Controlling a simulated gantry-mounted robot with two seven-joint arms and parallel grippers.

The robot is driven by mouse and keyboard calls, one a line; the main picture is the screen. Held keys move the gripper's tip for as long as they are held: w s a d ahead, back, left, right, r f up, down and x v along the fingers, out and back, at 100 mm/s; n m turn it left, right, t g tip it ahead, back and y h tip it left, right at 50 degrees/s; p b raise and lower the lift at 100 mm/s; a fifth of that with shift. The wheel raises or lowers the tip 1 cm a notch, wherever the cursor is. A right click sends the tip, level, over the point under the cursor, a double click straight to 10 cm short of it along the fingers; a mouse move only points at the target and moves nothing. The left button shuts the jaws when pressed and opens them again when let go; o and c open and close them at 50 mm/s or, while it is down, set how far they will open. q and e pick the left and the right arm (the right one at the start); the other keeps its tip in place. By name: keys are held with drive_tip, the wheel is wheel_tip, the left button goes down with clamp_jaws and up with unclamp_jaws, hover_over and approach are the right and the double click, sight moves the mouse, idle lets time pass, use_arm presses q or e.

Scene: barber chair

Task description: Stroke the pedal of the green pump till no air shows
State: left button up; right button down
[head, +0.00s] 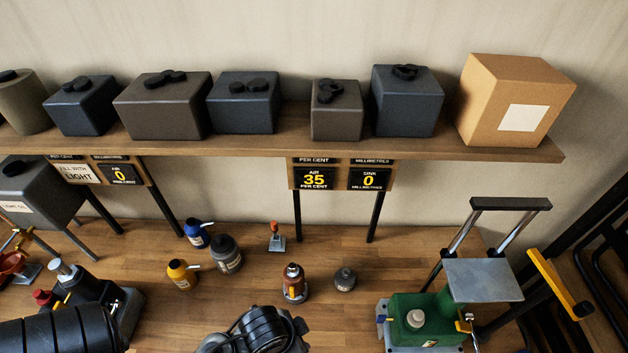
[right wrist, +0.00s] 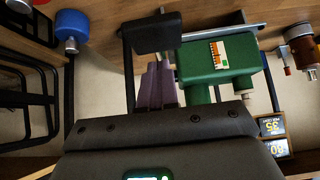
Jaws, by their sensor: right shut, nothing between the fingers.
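A dark pad (right wrist: 152,36), perhaps the pedal, lies just beyond the fingers of my right gripper (right wrist: 160,82). The fingers are shut and empty; I cannot tell whether they touch the pad. A sign (head: 315,180) reads air 35 per cent, and the one beside it (head: 369,180) reads sink 0 millimetres. My left gripper is out of view.
A shelf (head: 280,143) along the wall carries several dark boxes and a cardboard box (head: 513,98). A yellow bar (head: 556,281) and black frames crowd the right side.

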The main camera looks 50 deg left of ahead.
drive_tip(key=shift+f, duration=0.1)
idle(0.6)
drive_tip(key=shift+f+b, duration=0.55)
drive_tip(key=shift+f, duration=0.95)
wheel_tip(320, 180, down, 4)
drive_tip(key=b, duration=0.3)
wheel_tip(320, 180, up, 6)
drive_tip(key=p, duration=0.6)
drive_tip(key=shift+f, duration=0.2)
